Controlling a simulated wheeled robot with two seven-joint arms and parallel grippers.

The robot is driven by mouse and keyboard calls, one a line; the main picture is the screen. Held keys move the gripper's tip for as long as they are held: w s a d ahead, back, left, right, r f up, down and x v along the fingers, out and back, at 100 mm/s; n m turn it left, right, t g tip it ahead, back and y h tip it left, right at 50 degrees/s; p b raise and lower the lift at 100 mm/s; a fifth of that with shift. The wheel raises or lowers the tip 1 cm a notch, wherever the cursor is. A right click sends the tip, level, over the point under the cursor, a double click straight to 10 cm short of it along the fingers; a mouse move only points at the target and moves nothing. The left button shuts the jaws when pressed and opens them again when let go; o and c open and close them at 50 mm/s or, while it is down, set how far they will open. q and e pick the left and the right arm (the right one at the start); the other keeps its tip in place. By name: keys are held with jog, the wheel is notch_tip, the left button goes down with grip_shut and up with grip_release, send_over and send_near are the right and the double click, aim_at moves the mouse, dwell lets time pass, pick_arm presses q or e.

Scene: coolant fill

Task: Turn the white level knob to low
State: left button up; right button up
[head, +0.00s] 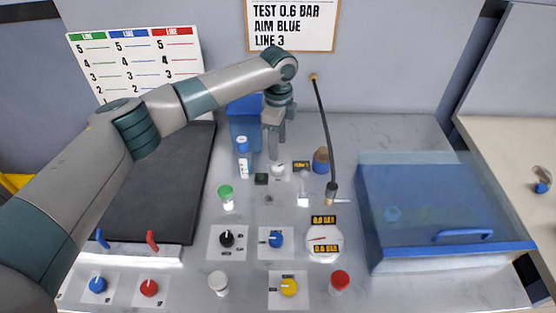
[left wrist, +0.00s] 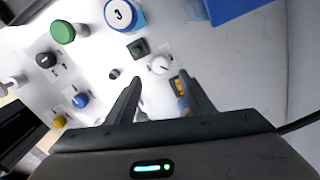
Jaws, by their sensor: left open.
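The white level knob (head: 278,168) sits on the bench, just below my left gripper's fingertips in the head view. In the left wrist view the knob (left wrist: 160,66) shows a dark pointer mark and lies ahead of the gap between the fingers. My left gripper (head: 278,150) is open and reaches down over the knob from behind. Its two dark fingers (left wrist: 160,82) are apart with nothing held between them. I cannot tell whether a finger touches the knob. A small dark display with yellow characters (head: 301,167) is right of the knob. My right gripper is not in view.
A dark green square button (head: 261,179) and a blue-capped bottle (head: 243,160) stand close left of the knob. A brown-capped item (head: 321,160) and a hose (head: 325,125) are to its right. Black (head: 227,239), blue (head: 276,239) and yellow (head: 289,287) knobs lie nearer.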

aim_at(278, 167)
pick_arm(q)
notch_tip(278, 167, down, 9)
jog(key=shift+f+p, duration=0.1)
jog(key=shift+p, duration=1.1)
jog(key=shift+c, duration=0.6)
jog(key=c, duration=0.9)
